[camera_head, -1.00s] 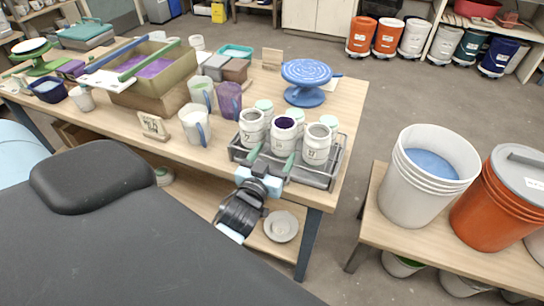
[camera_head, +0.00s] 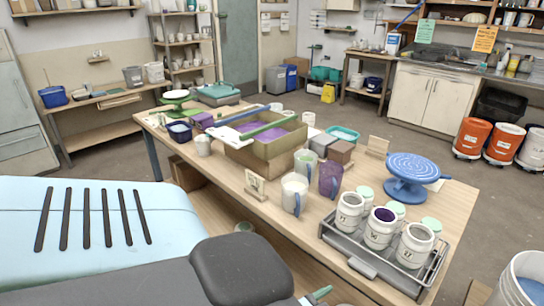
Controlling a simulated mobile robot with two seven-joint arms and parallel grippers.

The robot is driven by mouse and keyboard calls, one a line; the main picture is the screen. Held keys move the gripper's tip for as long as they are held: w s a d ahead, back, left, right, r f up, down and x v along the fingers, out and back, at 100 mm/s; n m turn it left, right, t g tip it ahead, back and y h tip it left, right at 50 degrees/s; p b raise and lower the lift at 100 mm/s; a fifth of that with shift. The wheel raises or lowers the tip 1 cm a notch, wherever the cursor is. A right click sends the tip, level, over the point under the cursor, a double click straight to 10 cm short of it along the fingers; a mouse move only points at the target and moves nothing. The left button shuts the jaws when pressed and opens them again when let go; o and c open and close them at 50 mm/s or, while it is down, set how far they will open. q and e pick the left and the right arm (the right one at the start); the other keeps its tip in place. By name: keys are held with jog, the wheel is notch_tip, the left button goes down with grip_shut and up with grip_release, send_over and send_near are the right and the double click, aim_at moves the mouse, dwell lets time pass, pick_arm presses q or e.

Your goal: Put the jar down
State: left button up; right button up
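Three open white jars stand upright in a row in a grey tray (camera_head: 423,284) near the table's right end. The left jar (camera_head: 349,213) looks pale inside, the middle jar (camera_head: 379,230) is dark purple inside, and the right jar (camera_head: 414,248) looks pale inside. Pale green round tops show behind them. One gripper, which I take as my left, shows only as a green fingertip and a light-blue part (camera_head: 318,294) at the bottom edge, apart from the jars and left of the tray. Its opening is hidden. My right gripper is out of view.
Mugs (camera_head: 295,194), a cardboard box (camera_head: 265,151) and a small sign (camera_head: 254,185) stand left of the tray. A blue turntable (camera_head: 410,175) stands behind it. A white bucket (camera_head: 520,284) is at lower right. The wooden table (camera_head: 456,207) is bare beside the turntable.

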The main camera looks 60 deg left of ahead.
pick_arm(q)
jog(key=s+d+f+g+h, duration=0.1)
jog(key=s+f, duration=0.3)
jog(key=s, duration=0.4)
jog(key=s+d+f+m+g+h, duration=0.1)
jog(key=s+d+f+g, duration=0.2)
jog(key=s, duration=0.5)
jog(key=s+d+f+m+g+h, duration=0.1)
jog(key=s+d+f+g, duration=0.1)
jog(key=s+f, duration=0.4)
jog(key=shift+s+d+h, duration=0.3)
jog(key=shift+s+d, duration=0.2)
jog(key=shift+s, duration=0.55)
jog(key=shift+f, duration=0.1)
